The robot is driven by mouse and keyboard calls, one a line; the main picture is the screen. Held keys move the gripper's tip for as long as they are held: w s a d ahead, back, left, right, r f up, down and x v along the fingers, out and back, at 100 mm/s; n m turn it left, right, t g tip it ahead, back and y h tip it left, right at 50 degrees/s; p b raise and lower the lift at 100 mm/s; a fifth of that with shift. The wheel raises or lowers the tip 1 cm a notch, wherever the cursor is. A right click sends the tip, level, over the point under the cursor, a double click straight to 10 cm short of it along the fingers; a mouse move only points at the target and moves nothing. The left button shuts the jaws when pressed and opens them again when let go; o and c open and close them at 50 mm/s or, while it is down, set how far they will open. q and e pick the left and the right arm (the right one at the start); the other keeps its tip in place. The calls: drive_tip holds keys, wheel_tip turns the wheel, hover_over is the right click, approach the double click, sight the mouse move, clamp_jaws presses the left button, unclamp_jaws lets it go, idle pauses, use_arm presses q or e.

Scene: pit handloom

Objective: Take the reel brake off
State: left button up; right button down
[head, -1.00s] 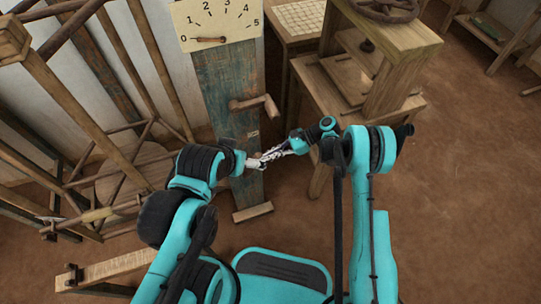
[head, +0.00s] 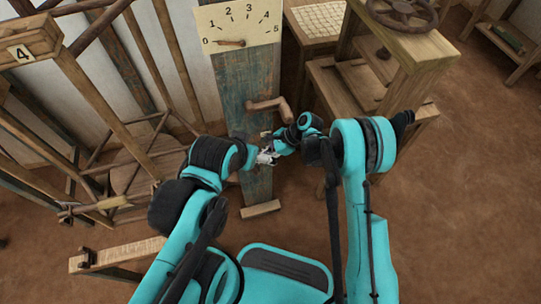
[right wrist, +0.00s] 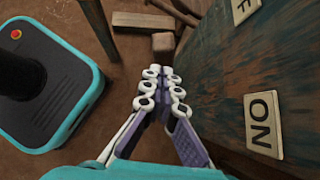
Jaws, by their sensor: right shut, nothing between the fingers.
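A worn teal-painted wooden post (head: 249,90) stands in the middle of the head view, with a wooden crank-like handle (head: 268,104) on its face. The right wrist view shows the post's face (right wrist: 225,70) with an ON plate (right wrist: 263,125) and a partly cut-off plate ending in F (right wrist: 243,8). My right gripper (head: 265,158) is in front of the lower post, shut and empty. In the right wrist view its fingertips (right wrist: 163,72) point at a square wooden block end (right wrist: 163,42), possibly the brake lever. My left gripper is too hidden beside the post to judge.
A dial board (head: 240,28) tops the post, its pointer near 0. A wooden frame (head: 100,110) with slanted bars stands left. A wooden stand with a wheel (head: 398,10) stands right. A low bench (head: 118,256) is at lower left. Floor at right is clear.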

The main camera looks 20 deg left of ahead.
drive_tip(key=shift+s+a+b, duration=0.2)
drive_tip(key=shift+s+a, duration=0.3)
drive_tip(key=shift+a, duration=0.2)
drive_tip(key=shift+s+a+b, duration=0.15)
drive_tip(key=shift+s+a, duration=0.35)
drive_tip(key=shift+a, duration=0.15)
drive_tip(key=shift+s+a, duration=0.1)
drive_tip(key=shift+r, duration=0.1)
drive_tip(key=v, duration=0.7)
drive_tip(key=shift+w+d, duration=0.25)
drive_tip(key=shift+d, duration=0.2)
